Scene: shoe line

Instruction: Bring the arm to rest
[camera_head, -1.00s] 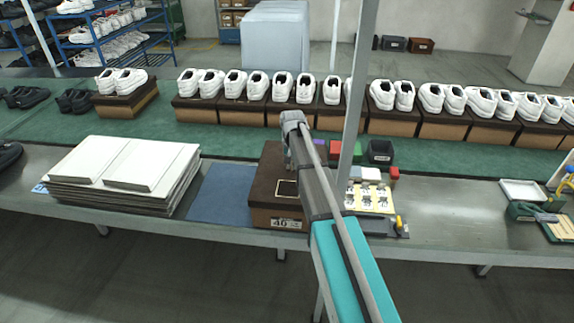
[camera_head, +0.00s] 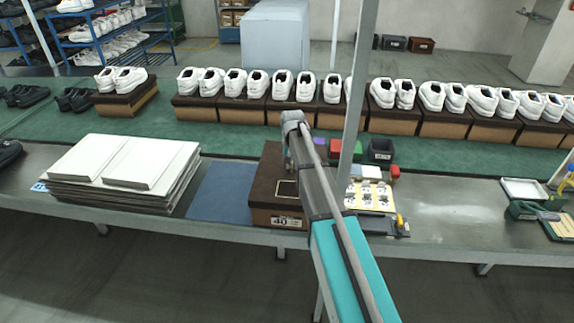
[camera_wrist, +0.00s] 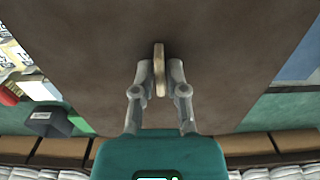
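My arm reaches from the lower right of the head view to the workbench (camera_head: 440,212). Its wrist end stands over a dark brown shoe box (camera_head: 268,180) with a size label on its front. My gripper (camera_wrist: 160,72) points down over the brown box lid (camera_wrist: 85,40) in the wrist view. Its fingers are drawn close together. A narrow pale tan strip lies between the fingertips; I cannot tell whether it is the pads or a thin thing. In the head view the fingertips are hidden or too small to make out.
White boards (camera_head: 125,162) are stacked at left beside a blue mat (camera_head: 223,192). Small coloured blocks, a dark cup (camera_head: 380,151) and a card sheet (camera_head: 370,195) lie right of the box. White shoes stand on boxes along the green belt (camera_head: 440,156). A pole (camera_head: 357,80) rises nearby.

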